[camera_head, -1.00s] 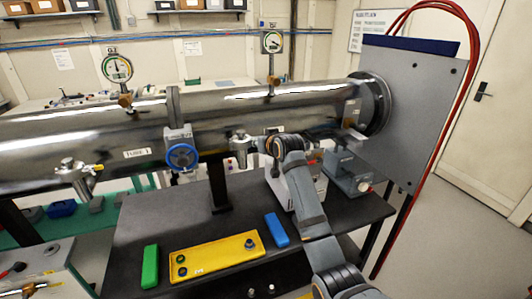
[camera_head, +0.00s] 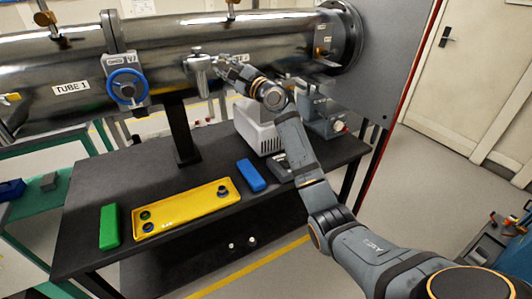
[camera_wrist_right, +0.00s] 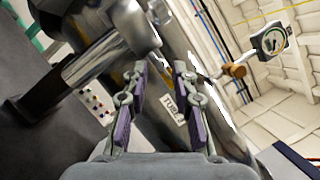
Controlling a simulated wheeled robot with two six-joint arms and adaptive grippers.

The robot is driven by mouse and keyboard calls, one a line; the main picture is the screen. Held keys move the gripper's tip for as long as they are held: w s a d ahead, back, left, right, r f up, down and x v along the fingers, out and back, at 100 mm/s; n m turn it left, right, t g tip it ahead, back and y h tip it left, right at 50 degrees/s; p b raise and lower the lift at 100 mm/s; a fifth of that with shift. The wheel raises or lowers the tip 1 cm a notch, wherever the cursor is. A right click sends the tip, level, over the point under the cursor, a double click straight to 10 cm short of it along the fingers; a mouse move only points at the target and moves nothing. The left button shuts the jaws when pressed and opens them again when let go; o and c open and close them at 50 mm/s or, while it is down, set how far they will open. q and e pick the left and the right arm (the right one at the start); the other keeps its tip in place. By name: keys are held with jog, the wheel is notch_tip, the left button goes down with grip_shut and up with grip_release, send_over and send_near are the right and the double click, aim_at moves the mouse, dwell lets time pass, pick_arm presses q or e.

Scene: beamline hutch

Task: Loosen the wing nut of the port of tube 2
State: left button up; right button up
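Tube 2 (camera_head: 270,38) is the polished metal pipe right of the blue-handled valve, and its label shows partly in the wrist view (camera_wrist_right: 169,106). Its port (camera_head: 201,72) is a short metal stub with a clamp on the tube's near side. The stub seems to be the metal cylinder at upper left in the wrist view (camera_wrist_right: 95,58). The wing nut is too small to make out clearly. My right gripper (camera_head: 224,63) is just right of the port. In the wrist view its fingers (camera_wrist_right: 161,68) are apart with nothing between them. My left gripper is out of view.
Below, a black table (camera_head: 140,180) bears a yellow tray (camera_head: 185,209), a green block (camera_head: 109,226), a blue block (camera_head: 251,175) and a white box (camera_head: 257,128). A blue-handled valve (camera_head: 127,87) sits left of the port. A grey panel (camera_head: 385,50) stands at the right.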

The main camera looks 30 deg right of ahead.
jog(key=b+v, duration=0.1)
jog(key=v, duration=0.9)
pick_arm(q)
jog(key=shift+w+d+f+p, duration=0.1)
jog(key=shift+w+d+p, duration=0.2)
jog(key=shift+d, duration=0.2)
jog(key=shift+w+d+f+p, duration=0.1)
jog(key=shift+w+d+p, duration=0.15)
jog(key=shift+d, duration=0.25)
pick_arm(e)
jog(key=w+d+f+g+h, duration=0.1)
jog(key=d+f, duration=0.1)
jog(key=f, duration=0.6)
jog(key=w+d+f+n+g+h, duration=0.1)
jog(key=w+d+f+h, duration=0.1)
jog(key=f, duration=0.7)
jog(key=w+d+f+n+g+h, duration=0.1)
jog(key=d+f, duration=0.3)
jog(key=f, duration=0.4)
jog(key=shift+w+f+g+h, duration=0.3)
jog(key=shift+w+f+h, duration=0.05)
jog(key=shift+h, duration=0.15)
pick_arm(q)
jog(key=shift+r, duration=0.1)
pick_arm(e)
jog(key=shift+r, duration=0.1)
